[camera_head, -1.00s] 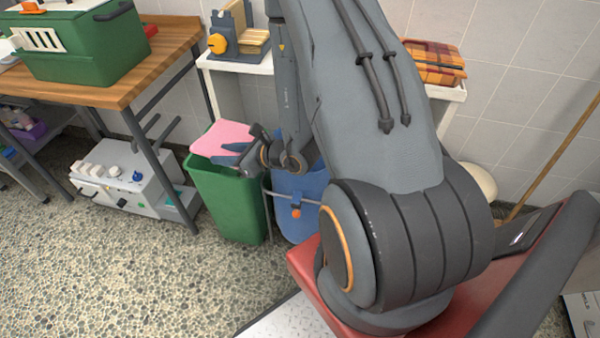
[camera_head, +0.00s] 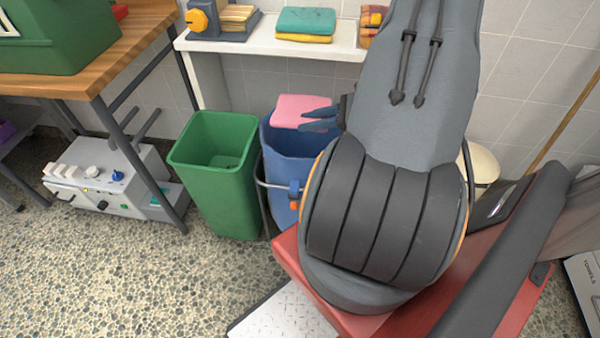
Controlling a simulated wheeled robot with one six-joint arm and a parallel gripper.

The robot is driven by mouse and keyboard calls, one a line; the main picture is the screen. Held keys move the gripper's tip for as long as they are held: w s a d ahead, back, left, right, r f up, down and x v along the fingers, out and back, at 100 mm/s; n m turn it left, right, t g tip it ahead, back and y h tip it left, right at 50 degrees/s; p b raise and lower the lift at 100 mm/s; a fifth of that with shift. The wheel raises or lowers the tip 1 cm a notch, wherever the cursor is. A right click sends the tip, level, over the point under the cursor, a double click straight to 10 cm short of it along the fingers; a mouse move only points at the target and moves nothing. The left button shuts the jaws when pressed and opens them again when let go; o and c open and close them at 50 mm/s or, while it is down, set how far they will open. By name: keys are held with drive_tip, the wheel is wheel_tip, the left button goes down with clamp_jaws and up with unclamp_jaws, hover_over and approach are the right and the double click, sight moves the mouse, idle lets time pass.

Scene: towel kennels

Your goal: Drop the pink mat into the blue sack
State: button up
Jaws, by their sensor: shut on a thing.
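The pink mat (camera_head: 300,108) is a flat, roughly square piece. It shows above the mouth of the blue sack (camera_head: 287,160), toward its back rim. My gripper (camera_head: 319,121) is shut on the near right edge of the mat and holds it, with its bluish fingers showing. The rest of the gripper is hidden behind my arm. The blue sack stands right of the green bin, with its right part hidden by my arm. I cannot tell how high the mat is above the sack's rim.
An open green bin (camera_head: 219,180) stands left of the sack. A white shelf (camera_head: 270,48) behind holds folded teal and yellow towels (camera_head: 305,24). A wooden table (camera_head: 130,50) is at left, with a white machine (camera_head: 110,175) below. A cream round bin (camera_head: 482,166) is at right.

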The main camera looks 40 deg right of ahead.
drive_tip(key=shift+s+d+f, duration=0.3)
drive_tip(key=shift+s+d, duration=0.25)
drive_tip(key=shift+d, duration=0.05)
drive_tip(key=shift+f+b, duration=2.2)
drive_tip(key=shift+f, duration=0.75)
drive_tip(key=o, duration=1.3)
drive_tip(key=shift+o, duration=0.2)
drive_tip(key=shift+s+r, duration=0.1)
drive_tip(key=v, duration=0.7)
drive_tip(key=shift+s+d, duration=0.2)
drive_tip(key=shift+d, duration=0.1)
